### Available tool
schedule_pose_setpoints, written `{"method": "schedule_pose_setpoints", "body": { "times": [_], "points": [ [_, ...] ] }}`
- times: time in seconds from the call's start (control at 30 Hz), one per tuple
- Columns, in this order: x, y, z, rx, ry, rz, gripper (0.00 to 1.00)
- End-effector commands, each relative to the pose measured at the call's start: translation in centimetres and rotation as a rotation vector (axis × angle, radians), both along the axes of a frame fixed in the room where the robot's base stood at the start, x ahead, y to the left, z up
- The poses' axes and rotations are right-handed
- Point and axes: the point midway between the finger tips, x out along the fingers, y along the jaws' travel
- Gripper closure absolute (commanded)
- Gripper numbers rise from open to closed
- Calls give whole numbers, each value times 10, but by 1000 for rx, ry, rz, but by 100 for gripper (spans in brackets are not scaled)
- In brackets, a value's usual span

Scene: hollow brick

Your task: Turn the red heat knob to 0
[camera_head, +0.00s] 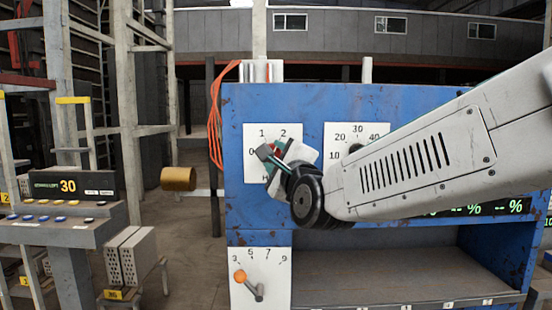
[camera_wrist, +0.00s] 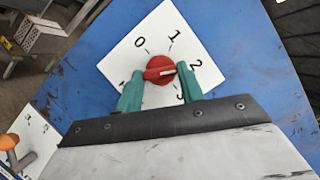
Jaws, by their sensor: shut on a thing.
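The red heat knob (camera_wrist: 159,65) sits on a white dial plate (camera_wrist: 133,50) marked 0, 1, 2 and a partly covered 3. Its raised bar lies between my gripper's (camera_wrist: 159,73) two teal fingers, which are shut on it. The bar's white-marked end appears to point towards 2. In the head view my gripper (camera_head: 277,155) is at the upper left dial plate (camera_head: 257,134) on the blue panel (camera_head: 240,105). The gripper and wrist hide most of the knob and the lower part of that dial there.
A second dial (camera_head: 352,133) marked 10 to 40 is partly behind my arm. Below is an orange-tipped lever (camera_head: 248,285) on a white plate with 3 to 9. A brown cylinder (camera_head: 178,179) sticks out left of the panel. A console (camera_head: 70,187) showing 30 stands at left.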

Motion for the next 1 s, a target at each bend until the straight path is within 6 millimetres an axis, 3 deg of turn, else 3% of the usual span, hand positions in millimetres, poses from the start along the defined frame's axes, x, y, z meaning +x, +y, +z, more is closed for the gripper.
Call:
{"method": "schedule_pose_setpoints", "body": {
  "times": [1.0],
  "points": [
    [-1, 0, 7, -801, 30, 4, 85]
  ]
}}
